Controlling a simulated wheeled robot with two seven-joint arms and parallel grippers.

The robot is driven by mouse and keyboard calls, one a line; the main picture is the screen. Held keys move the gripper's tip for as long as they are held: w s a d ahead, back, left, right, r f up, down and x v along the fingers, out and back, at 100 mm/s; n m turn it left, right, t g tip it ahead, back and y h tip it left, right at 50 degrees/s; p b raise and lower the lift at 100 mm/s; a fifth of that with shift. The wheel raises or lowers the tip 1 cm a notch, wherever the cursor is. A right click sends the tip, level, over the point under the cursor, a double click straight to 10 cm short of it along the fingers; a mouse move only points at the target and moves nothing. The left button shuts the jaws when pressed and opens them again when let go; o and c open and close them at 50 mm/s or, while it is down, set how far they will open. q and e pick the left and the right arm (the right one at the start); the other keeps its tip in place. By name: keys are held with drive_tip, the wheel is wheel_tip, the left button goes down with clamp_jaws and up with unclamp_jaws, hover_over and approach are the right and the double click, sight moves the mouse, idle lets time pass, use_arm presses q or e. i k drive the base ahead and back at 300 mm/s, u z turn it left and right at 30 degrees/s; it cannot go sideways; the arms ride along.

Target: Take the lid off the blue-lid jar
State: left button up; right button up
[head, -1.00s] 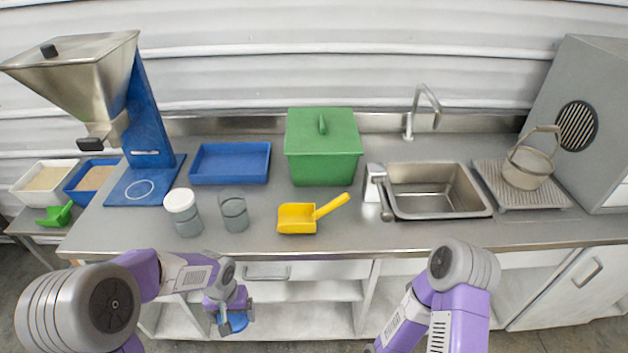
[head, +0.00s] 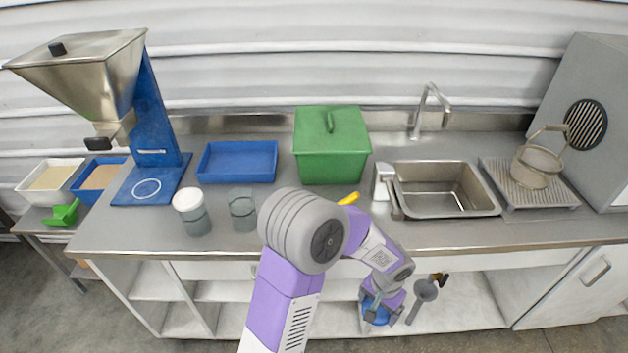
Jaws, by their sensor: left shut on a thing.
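My left gripper (head: 375,304) is shut on a round blue lid (head: 378,318). It holds the lid low, in front of the counter's front edge and apart from any jar. A clear grey jar (head: 242,212) stands upright on the counter, left of the middle, with no lid on it. A similar jar (head: 196,222) beside it on the left wears a white lid (head: 187,200). My left arm rises in the middle of the view and covers part of the counter. My right gripper is out of view.
The counter (head: 140,233) also bears a blue tray (head: 236,178), a green lidded bin (head: 331,160), a sink (head: 445,190) and a hopper (head: 80,80). The handle of a yellow scoop (head: 349,198) shows behind my arm. A grey tool (head: 425,290) is low at right.

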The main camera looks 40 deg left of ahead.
sight(241, 200)
drive_tip(key=k, duration=0.25)
drive_tip(key=u, duration=0.7)
